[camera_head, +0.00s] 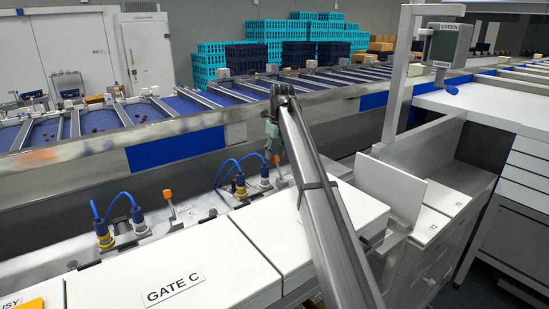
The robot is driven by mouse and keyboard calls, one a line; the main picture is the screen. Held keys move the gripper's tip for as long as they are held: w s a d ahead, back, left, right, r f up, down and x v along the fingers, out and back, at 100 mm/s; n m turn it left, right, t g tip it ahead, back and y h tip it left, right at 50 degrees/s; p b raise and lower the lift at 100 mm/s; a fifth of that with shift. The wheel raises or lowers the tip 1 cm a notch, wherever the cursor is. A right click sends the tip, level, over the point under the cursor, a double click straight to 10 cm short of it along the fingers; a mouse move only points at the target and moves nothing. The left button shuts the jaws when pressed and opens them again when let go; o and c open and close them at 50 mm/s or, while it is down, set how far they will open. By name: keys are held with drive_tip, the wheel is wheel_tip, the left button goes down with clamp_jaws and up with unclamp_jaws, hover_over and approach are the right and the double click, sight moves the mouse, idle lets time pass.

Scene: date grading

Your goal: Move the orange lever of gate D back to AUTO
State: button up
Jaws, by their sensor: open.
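An orange-tipped lever (277,159) stands on the metal ledge behind the white lid at the middle, close under my gripper. A gate D label does not show; my arm covers part of that lid. My gripper (270,150) hangs from the arm's far end, small and dark, with its fingers pointing down by the lever's top. It is open; whether it touches the lever I cannot tell. A second orange lever (168,195) stands upright to the left, behind the white lid labelled GATE C (215,262). No AUTO marking is readable.
Blue cables with yellow-collared connectors (103,232) rise from the ledge beside both levers. Another connector (240,187) is left of my gripper. A conveyor with blue trays (225,95) runs behind.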

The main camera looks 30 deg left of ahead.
sight(278, 160)
wheel_tip(278, 160, up, 9)
drive_tip(key=d, duration=0.1)
drive_tip(key=shift+s+d, duration=0.2)
drive_tip(key=shift+s, duration=0.15)
drive_tip(key=shift+r, duration=0.1)
